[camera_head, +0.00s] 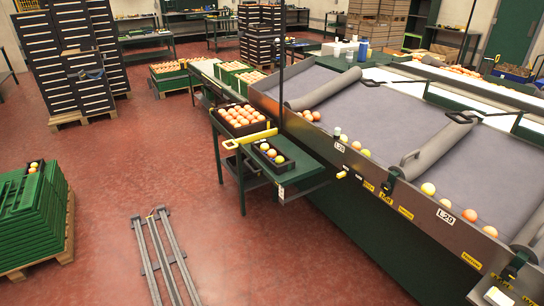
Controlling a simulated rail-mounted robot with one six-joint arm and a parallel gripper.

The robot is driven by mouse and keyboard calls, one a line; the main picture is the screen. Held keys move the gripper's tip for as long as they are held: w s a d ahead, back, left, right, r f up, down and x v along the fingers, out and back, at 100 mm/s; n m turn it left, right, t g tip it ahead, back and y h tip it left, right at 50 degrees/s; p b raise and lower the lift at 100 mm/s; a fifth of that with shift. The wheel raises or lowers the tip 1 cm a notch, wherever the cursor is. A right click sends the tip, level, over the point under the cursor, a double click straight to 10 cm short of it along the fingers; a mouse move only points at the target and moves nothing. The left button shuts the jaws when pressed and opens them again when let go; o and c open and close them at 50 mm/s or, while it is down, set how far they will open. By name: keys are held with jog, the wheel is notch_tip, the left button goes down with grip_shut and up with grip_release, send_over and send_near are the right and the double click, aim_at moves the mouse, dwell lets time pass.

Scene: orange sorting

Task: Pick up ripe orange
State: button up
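My gripper is not in view. Several oranges rest along the near edge of the grey sloped sorting table (390,130). Near the label L29 are a deep orange fruit (470,215), a paler orange one (490,231) and a yellow one (428,188). Two more orange fruits (315,116) lie near the table's far left end. A dark crate (221,121) full of orange fruits stands on the green side table. A smaller black crate (286,166) in front holds a few yellow and orange fruits.
Grey padded rollers (436,148) cross the sorting table. Metal rails (166,262) lie on the red floor. Stacked green crates (30,215) stand at left, black crate stacks (65,60) behind. The floor between is clear.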

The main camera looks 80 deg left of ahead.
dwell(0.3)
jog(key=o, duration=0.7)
